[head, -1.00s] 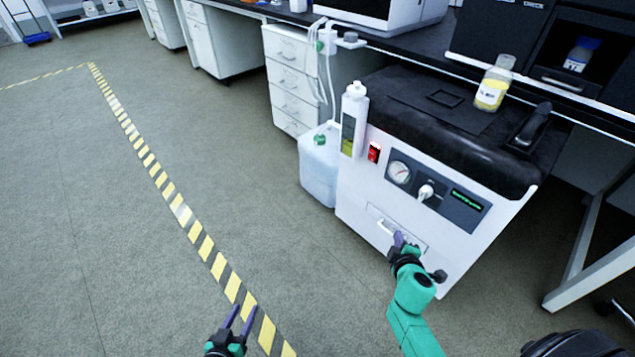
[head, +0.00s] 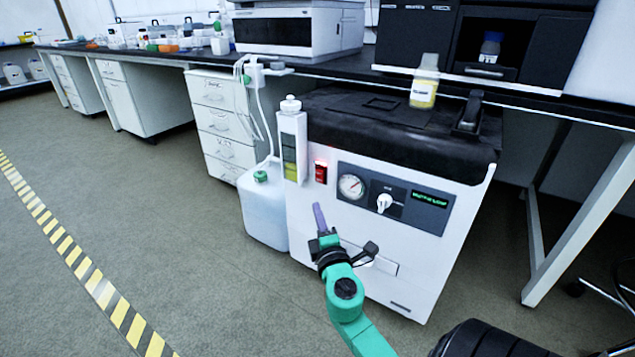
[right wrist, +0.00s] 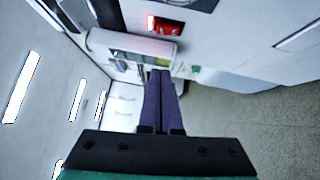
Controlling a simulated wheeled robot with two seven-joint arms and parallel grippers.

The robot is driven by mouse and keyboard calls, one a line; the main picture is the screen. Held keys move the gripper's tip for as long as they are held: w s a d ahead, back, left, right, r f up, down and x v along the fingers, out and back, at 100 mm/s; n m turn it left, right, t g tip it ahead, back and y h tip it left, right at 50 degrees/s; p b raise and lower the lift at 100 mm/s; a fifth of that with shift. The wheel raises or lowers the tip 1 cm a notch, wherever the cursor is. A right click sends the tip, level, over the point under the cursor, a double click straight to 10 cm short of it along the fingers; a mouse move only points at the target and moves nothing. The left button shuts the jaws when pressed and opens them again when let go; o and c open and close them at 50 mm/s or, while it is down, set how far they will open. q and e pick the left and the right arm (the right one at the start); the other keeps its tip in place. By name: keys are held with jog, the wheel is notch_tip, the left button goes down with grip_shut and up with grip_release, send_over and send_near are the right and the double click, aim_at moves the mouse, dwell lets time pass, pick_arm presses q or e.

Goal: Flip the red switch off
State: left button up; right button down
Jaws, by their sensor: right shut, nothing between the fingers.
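The red switch (head: 320,171) sits on the white front of a machine (head: 395,250) with a black top, left of the round gauge (head: 351,187). It glows red. It also shows in the right wrist view (right wrist: 165,26), beyond the fingertips and a little to the right of them. My right gripper (head: 318,207) is shut and empty, its purple fingers pointing up, just below the switch in the head view. The fingers (right wrist: 160,75) are together in the wrist view and appear apart from the switch. My left gripper is out of view.
A jug with a green cap (head: 262,205) stands left of the machine. A yellow-filled bottle (head: 424,85) stands on the machine's top. A white knob (head: 384,203) is right of the gauge.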

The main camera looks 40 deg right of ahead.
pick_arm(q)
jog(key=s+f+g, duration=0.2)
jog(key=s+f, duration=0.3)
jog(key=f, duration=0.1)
pick_arm(e)
send_near(316, 172)
jog(key=w+a, duration=0.2)
jog(key=w, duration=0.1)
jog(key=d, duration=0.1)
jog(key=w+d, duration=0.1)
jog(key=d, duration=0.1)
jog(key=w+d, duration=0.1)
jog(key=shift+w+d+r, duration=0.15)
jog(key=shift+d, duration=0.2)
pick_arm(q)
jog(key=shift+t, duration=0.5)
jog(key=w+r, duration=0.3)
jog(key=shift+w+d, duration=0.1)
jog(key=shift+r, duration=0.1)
